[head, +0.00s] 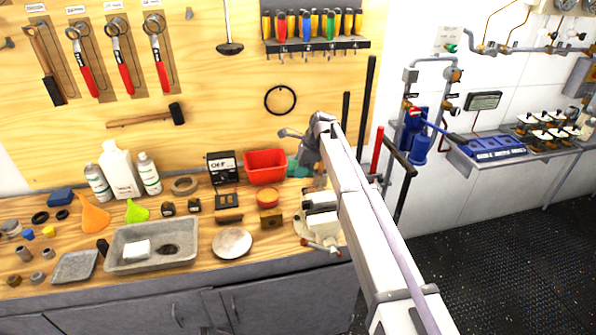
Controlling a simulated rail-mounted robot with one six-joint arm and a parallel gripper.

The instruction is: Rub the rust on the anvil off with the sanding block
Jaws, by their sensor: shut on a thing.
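A cream-coloured vise (316,225) stands at the right end of the wooden bench, with a handle at its front. The anvil seems to be part of it; I cannot make out the rust on it. My arm reaches over from the lower right and bends down above the vise. My gripper (320,181) is small in view and partly hidden by the arm. It is shut on a small tan thing, apparently the sanding block, just above or at the back of the vise. I cannot tell whether the block touches the metal.
A red bin (265,166), an orange-red bowl (267,197) and a round pale plate (232,243) stand left of the vise. A grey tray (120,266) holds a white block (136,249). Bottles (122,172) stand at the back left. Tools hang on the wall.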

